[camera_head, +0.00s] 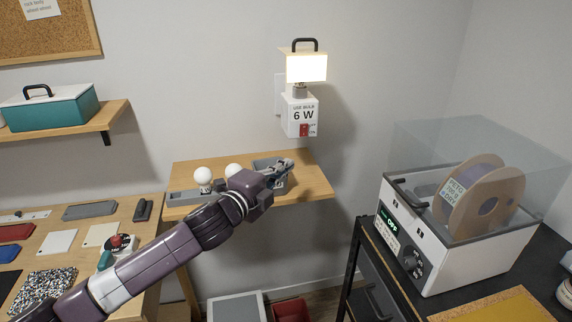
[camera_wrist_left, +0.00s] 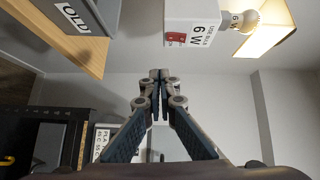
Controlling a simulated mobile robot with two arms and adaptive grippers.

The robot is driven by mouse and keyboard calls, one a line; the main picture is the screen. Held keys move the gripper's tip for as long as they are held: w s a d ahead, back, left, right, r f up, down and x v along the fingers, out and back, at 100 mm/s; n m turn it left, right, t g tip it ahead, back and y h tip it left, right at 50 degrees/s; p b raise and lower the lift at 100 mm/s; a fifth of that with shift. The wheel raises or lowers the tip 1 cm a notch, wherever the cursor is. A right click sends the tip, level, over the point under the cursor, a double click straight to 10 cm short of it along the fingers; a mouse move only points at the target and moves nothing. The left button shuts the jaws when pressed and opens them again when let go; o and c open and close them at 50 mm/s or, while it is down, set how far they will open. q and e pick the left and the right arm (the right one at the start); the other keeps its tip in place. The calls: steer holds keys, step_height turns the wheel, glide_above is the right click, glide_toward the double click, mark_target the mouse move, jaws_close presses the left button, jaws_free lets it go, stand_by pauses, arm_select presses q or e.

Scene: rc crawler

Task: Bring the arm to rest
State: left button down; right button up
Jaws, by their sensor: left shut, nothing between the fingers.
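My left arm reaches in from the lower left in the head view. Its gripper (camera_head: 282,168) is in front of the grey bin (camera_head: 262,164) on the wooden wall shelf (camera_head: 312,184) and hides part of it. In the left wrist view the two fingers (camera_wrist_left: 159,76) are together at the tips with nothing between them. My right gripper is in neither view.
A lit wall lamp (camera_head: 306,68) marked 6 W hangs above the shelf. White bulbs (camera_head: 203,175) stand in a grey holder there. A clear-lidded box with a spool (camera_head: 482,200) is at right; a cluttered wooden table (camera_head: 120,214) is at left.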

arm_select(q)
steer(key=s+a+f+n+g+y, duration=0.2)
steer(key=s+f+n, duration=0.4)
steer(key=s+f, duration=0.35)
steer(key=s+a+f+n+g+y, duration=0.1)
steer(key=s+f+n+g+y, duration=0.15)
steer(key=s+f+n, duration=0.65)
steer(key=s+a+f+n+g+y, duration=0.15)
steer(key=s+a+f, duration=0.25)
steer(key=s, duration=0.4)
steer(key=s+a+f+n+g+y, duration=0.1)
steer(key=s+a+f+n+g, duration=0.15)
steer(key=s+f, duration=0.45)
steer(key=s+a+f+n+g+y, duration=0.1)
steer(key=s+a+f+n+g, duration=0.2)
steer(key=s, duration=0.7)
steer(key=s+a+f+m+g, duration=0.1)
steer(key=s+f, duration=0.1)
steer(key=f, duration=1.1)
steer(key=s+a+f+g, duration=0.1)
steer(key=f, duration=1.2)
steer(key=s+a+f+g, duration=0.1)
steer(key=s+a+f, duration=0.1)
steer(key=s+f, duration=1.3)
steer(key=shift+s+a+f+m, duration=0.3)
steer(key=shift+s+a, duration=0.05)
steer(key=shift+s, duration=0.65)
